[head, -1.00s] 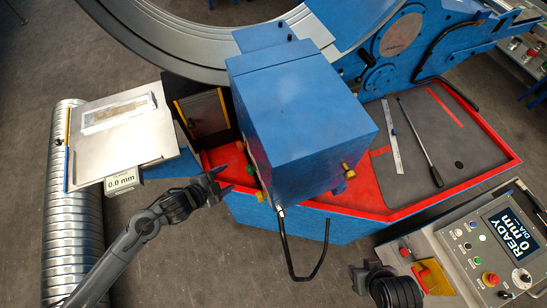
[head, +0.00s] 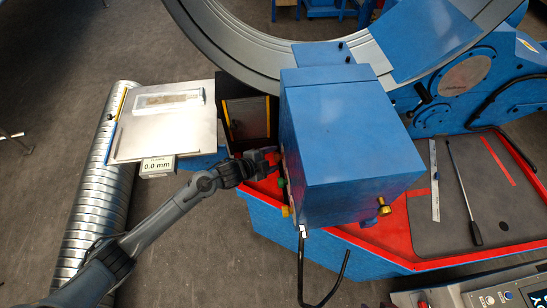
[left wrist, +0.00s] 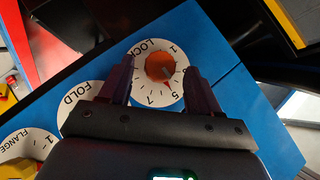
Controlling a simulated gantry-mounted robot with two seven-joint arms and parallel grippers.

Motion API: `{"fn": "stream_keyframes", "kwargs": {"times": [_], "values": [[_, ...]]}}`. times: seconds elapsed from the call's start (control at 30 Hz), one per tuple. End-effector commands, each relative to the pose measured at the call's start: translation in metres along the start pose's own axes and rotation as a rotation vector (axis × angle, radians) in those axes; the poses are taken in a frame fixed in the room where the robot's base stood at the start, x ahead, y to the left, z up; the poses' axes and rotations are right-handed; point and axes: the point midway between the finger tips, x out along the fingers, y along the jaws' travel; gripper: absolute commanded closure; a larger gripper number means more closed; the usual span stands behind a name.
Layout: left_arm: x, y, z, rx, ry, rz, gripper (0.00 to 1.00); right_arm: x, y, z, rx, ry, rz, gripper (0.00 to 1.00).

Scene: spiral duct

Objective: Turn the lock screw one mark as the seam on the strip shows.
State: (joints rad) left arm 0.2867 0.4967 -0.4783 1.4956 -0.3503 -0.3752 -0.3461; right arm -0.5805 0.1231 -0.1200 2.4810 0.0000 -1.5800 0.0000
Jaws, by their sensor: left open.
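The lock screw (left wrist: 160,66) is an orange-red knob at the centre of a white round dial marked LOCK, with numbers around it, on a blue panel in the left wrist view. My left gripper (left wrist: 162,75) is open, with one dark finger on each side of the knob; I cannot tell whether they touch it. In the head view my left gripper (head: 268,160) is at the left side of the blue box, whose dial face is hidden. A pale strip (head: 168,98) lies on the metal plate at left; its seam is too small to read. My right gripper is not clearly seen.
FOLD (left wrist: 82,94) and FLANGE (left wrist: 28,146) dials sit beside the lock dial. The blue box (head: 350,120) stands on the red-edged machine bed. A gauge reading 0.0 mm (head: 157,166) hangs by the plate. A ruler (head: 434,180) and a handled rod (head: 463,190) lie at right.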

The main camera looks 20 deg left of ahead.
Motion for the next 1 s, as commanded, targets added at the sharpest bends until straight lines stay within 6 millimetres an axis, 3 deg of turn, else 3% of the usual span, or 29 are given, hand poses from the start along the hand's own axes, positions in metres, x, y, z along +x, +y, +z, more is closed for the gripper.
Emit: {"fn": "stream_keyframes", "kwargs": {"times": [0.2,0.5,0.87,1.0], "values": [[0.0115,0.0004,-0.0007,0.0,0.001,0.001,0.38,-0.0003,0.0,0.0001,0.0,-0.001,0.0,0.57],[0.0125,0.0003,-0.0009,0.001,0.001,0.0,0.38,-0.0001,-0.0003,0.0001,0.001,-0.001,-0.001,0.57],[0.0123,0.0004,-0.0006,0.001,0.001,0.0,0.93,0.0,-0.0013,-0.0001,0.005,-0.001,-0.004,0.57],[0.0114,-0.0028,-0.0017,-0.012,0.001,0.012,0.93,-0.0048,-0.0012,-0.0015,0.005,-0.002,-0.004,0.57]]}}
